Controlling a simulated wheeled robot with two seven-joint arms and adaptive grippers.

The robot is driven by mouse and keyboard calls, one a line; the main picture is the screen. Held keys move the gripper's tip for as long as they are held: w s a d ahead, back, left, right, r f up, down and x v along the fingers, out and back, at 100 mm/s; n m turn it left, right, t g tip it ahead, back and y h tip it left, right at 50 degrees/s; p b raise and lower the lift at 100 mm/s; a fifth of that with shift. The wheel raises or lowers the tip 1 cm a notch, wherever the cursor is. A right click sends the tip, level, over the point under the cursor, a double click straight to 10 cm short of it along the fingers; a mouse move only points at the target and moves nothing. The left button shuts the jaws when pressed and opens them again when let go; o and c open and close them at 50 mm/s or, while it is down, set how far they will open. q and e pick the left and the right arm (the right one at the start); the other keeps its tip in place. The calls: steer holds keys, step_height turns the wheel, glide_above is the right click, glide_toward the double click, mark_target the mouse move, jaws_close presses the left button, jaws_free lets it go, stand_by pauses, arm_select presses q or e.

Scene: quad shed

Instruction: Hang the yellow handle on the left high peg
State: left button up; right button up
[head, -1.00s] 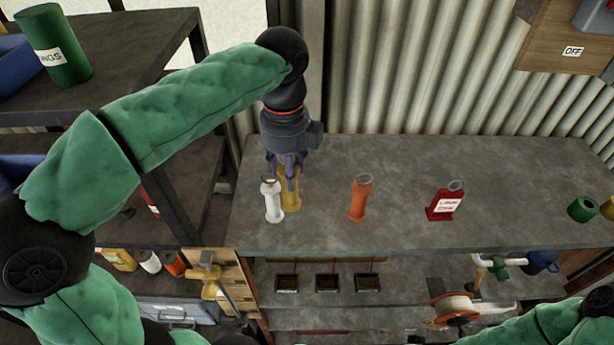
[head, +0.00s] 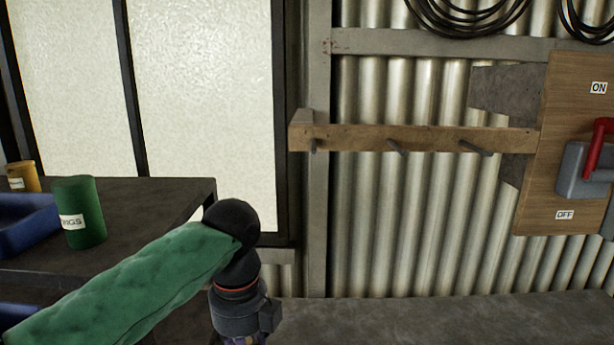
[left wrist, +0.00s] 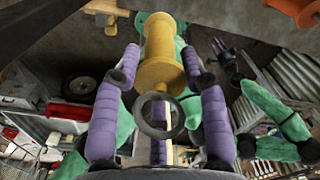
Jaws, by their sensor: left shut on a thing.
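The yellow handle (left wrist: 160,60) shows in the left wrist view, with a grey ring (left wrist: 160,116) at its near end. My left gripper (left wrist: 162,66) is shut on it, with purple fingers on both sides. In the head view only the top of this gripper shows at the bottom edge; its fingers and the handle are cut off. A wooden rail (head: 430,138) on the wall carries the left peg (head: 314,146), a middle peg (head: 396,147) and a right peg (head: 475,148), all bare. My right gripper seems to show small and dark in the left wrist view (left wrist: 222,48); its jaws are unclear.
A wooden board with a red-handled switch (head: 597,150) stands right of the rail. A shelf at left holds a green can (head: 80,212) and a blue bin (head: 22,225). The workbench (head: 420,318) is at the bottom. An orange handle (left wrist: 298,10) shows in the left wrist view.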

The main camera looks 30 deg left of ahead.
arm_select(q)
steer(key=shift+r, duration=0.1)
stand_by(0.5)
steer(key=w+d+r+h+p, duration=0.1)
steer(key=d+r+p, duration=0.4)
steer(key=r, duration=0.5)
steer(key=w+d+r+n+t+p, duration=0.1)
steer(key=d+r+p, duration=0.2)
steer(key=r+p, duration=0.55)
steer(key=w+d+r+h+p, duration=0.1)
steer(key=d+r+p, duration=0.3)
steer(key=r, duration=0.7)
steer(key=w+a+f+p, duration=0.1)
steer(key=w+a+f, duration=0.1)
steer(key=w+a, duration=0.3)
steer(key=shift+w+a, duration=0.4)
steer(key=shift+w, duration=1.55)
steer(key=o, duration=1.3)
